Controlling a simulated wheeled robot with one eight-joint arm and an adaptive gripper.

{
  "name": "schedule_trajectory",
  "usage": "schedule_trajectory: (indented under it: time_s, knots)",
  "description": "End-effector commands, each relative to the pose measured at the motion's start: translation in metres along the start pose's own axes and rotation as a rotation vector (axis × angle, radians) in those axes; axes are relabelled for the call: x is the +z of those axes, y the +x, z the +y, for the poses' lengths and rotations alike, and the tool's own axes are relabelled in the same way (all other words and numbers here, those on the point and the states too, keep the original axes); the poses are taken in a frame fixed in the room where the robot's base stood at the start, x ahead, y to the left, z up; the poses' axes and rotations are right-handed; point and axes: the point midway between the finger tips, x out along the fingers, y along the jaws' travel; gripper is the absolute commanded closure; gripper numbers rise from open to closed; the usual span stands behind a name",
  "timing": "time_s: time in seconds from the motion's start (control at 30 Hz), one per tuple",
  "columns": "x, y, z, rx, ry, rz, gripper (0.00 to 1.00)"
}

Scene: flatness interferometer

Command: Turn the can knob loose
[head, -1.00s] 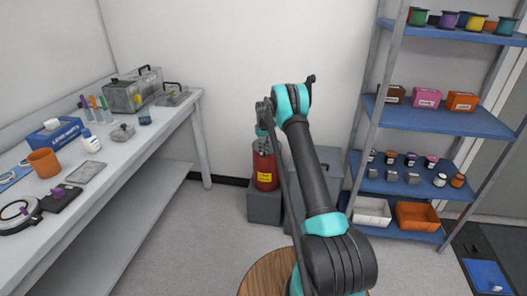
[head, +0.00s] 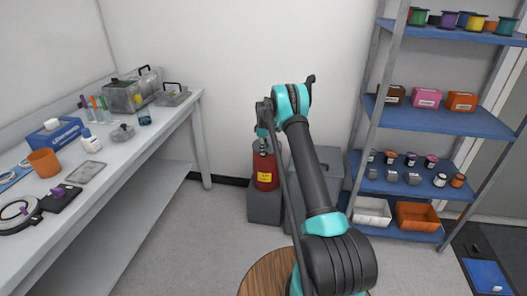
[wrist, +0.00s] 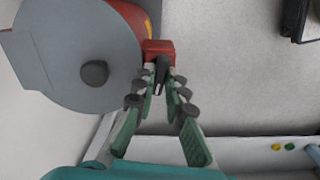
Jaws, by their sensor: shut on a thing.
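The red can (head: 266,172) with a yellow label stands upright on a grey block in the head view. A small red block (wrist: 158,47) juts from the can's side and carries a dark knob (wrist: 162,68). My gripper (wrist: 161,80) is shut on this knob, its green fingers closing on it from both sides. In the head view my arm partly hides the fingertips and the can's top.
A grey block (head: 264,207) supports the can, with a grey cabinet just right of it. A long workbench (head: 125,160) with several items stands at left. A blue shelf rack (head: 430,120) with boxes and jars stands at right. Open floor lies between.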

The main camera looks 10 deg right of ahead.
Motion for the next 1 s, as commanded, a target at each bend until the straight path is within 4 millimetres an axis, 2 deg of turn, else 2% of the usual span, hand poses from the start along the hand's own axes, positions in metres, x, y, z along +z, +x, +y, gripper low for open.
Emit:
schedule_trajectory:
  time_s: [0.3,0.83,0.87,1.0]
  knots:
    - [-0.0002,-0.0005,0.0005,0.001,-0.114,0.001,1.00]
    - [-0.0003,-0.0005,0.0005,0.001,-0.135,0.001,1.00]
    - [-0.0003,-0.0005,0.0005,0.001,-0.135,0.001,0.86]
    - [-0.0002,-0.0004,0.0004,0.001,-0.135,0.001,0.68]
